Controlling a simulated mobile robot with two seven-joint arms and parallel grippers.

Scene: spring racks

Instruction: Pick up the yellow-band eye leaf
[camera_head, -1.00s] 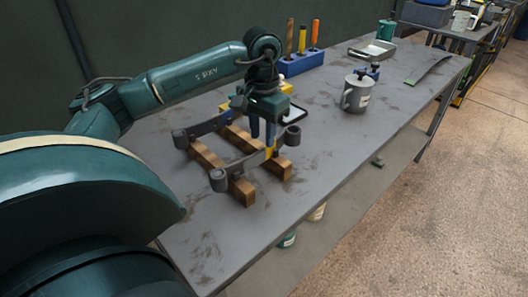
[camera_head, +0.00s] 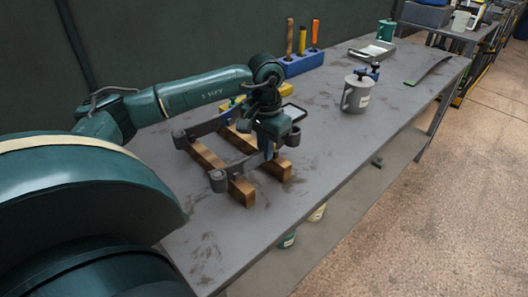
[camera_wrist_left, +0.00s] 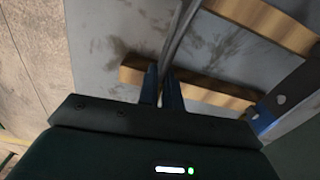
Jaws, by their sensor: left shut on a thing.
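The yellow band is hidden behind the gripper now. In the left wrist view, the leaf (camera_wrist_left: 182,30) runs up from between the blue fingers of my left gripper (camera_wrist_left: 162,97). A second dark leaf (camera_head: 203,129) lies behind, across the same blocks. My right gripper is not in view.
The wooden blocks (camera_head: 242,190) lie on a grey table (camera_head: 330,150). A blue holder (camera_head: 302,64) with upright tools stands at the back. The table's middle front is clear.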

